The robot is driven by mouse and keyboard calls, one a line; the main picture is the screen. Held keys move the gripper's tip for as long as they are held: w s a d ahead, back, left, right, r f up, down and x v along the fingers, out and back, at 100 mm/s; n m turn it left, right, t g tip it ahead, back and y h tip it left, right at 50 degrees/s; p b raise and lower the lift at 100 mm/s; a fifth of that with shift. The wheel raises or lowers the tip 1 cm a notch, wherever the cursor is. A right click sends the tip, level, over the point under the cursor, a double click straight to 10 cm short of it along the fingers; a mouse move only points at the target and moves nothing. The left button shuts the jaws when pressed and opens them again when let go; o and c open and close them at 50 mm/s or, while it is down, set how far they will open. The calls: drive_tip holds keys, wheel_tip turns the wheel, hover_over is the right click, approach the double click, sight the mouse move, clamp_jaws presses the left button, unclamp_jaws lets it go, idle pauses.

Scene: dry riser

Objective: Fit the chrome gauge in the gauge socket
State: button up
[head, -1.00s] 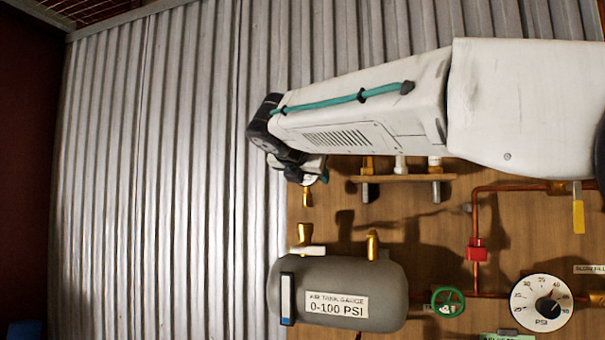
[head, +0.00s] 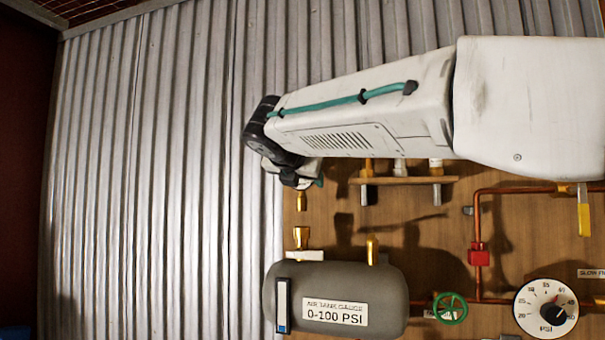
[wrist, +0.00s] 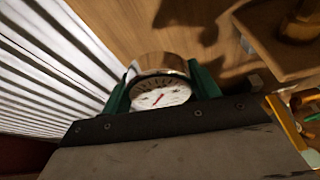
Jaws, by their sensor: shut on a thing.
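My gripper (wrist: 162,92) is shut on the chrome gauge (wrist: 158,65). In the wrist view its green fingers sit on both sides of the chrome case, and the white dial with a red needle faces the camera. In the head view a brass stem (head: 301,201) points down below my wrist; the gauge body is mostly hidden there. A flared brass fitting (head: 301,238), apparently the gauge socket, stands upright on the grey tank (head: 385,300), with a white block at its base. The stem is above this fitting, roughly in line in this view, with a small gap between them.
A second brass pipe (head: 372,250) stands on the tank to the right. A wooden shelf (head: 405,181) with fittings is right of my wrist. Farther right are a green valve wheel (head: 450,308), copper piping (head: 477,217) and a PSI dial (head: 546,305). Corrugated wall lies left.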

sight(300, 198)
drive_tip(key=shift+f, duration=2.45)
drive_tip(key=o, duration=1.2)
